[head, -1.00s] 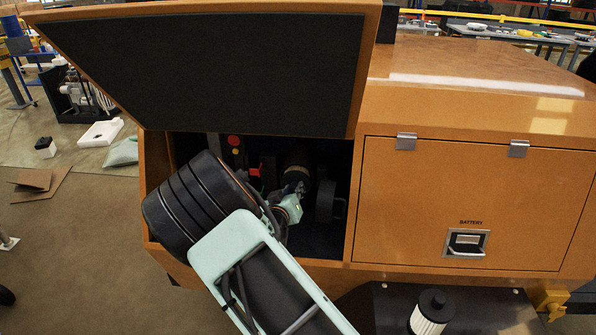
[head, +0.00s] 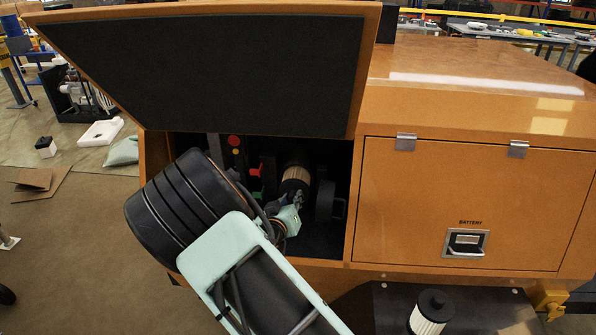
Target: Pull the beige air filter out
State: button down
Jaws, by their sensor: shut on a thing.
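The beige air filter (head: 296,173) is a pleated cylinder with a dark front end, inside the open compartment of the orange light tower. More than half its body is hidden by the end piece and the shadow. My gripper (head: 299,194) is shut on the filter's dark front end. My arm reaches in from the lower left and hides part of the compartment floor. Whether the filter's back end is still seated in its housing cannot be seen.
The raised lid (head: 215,70) hangs above the opening. A black round part with a bracket (head: 326,200) is right of the filter. The closed battery door (head: 460,200) is further right. A second, pale filter with a black cap (head: 430,315) stands on the dark ledge (head: 385,305).

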jog(key=s, duration=0.8)
jog(key=shift+s+a+p, duration=0.15)
jog(key=shift+s+p, duration=0.2)
jog(key=shift+p, duration=0.1)
dwell(1.0)
dwell(0.4)
